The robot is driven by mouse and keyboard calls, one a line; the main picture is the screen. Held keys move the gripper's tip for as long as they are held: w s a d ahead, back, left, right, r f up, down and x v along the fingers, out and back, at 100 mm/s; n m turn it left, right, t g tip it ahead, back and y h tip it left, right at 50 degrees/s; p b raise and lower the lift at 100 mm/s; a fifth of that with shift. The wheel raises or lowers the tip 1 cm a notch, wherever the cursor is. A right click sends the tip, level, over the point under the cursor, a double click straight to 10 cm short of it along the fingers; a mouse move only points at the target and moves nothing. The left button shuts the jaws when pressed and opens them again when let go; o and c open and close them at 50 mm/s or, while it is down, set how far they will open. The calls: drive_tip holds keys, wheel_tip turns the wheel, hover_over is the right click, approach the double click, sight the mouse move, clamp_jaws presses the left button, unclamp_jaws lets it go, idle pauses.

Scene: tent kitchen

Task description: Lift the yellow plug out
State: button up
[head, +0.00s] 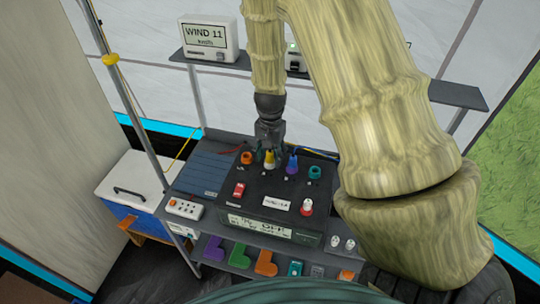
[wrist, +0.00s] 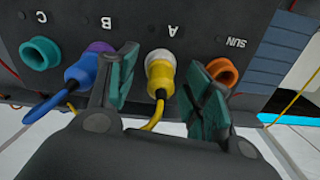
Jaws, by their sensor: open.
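The yellow plug (wrist: 159,76) sits in the socket marked A on the black power box, with a white collar at its base and a yellow cable from its back. It also shows in the head view (head: 269,160). My gripper (wrist: 160,88) is open, with one green-padded finger on each side of the yellow plug. The fingers look apart from the plug, with a gap on both sides. In the head view my gripper (head: 268,150) comes down from above, just behind the plug, and partly hides its cable. The power box (head: 252,206) stands on the table.
A blue plug (wrist: 83,70) sits in the purple socket beside the left finger. An empty orange socket (wrist: 223,71) is close to the right finger, and a teal socket (wrist: 40,53) is at far left. A shelf (head: 440,92) stands behind.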

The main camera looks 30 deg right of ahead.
drive_tip(key=shift+w+f, duration=0.2)
drive_tip(key=shift+s+r, duration=0.15)
drive_tip(key=shift+s, duration=0.05)
drive_tip(key=shift+c, duration=0.2)
drive_tip(key=shift+s+r, duration=0.1)
drive_tip(key=shift+s, duration=0.05)
drive_tip(key=c, duration=0.3)
drive_tip(key=shift+w, duration=0.2)
drive_tip(key=c, duration=0.7)
clamp_jaws()
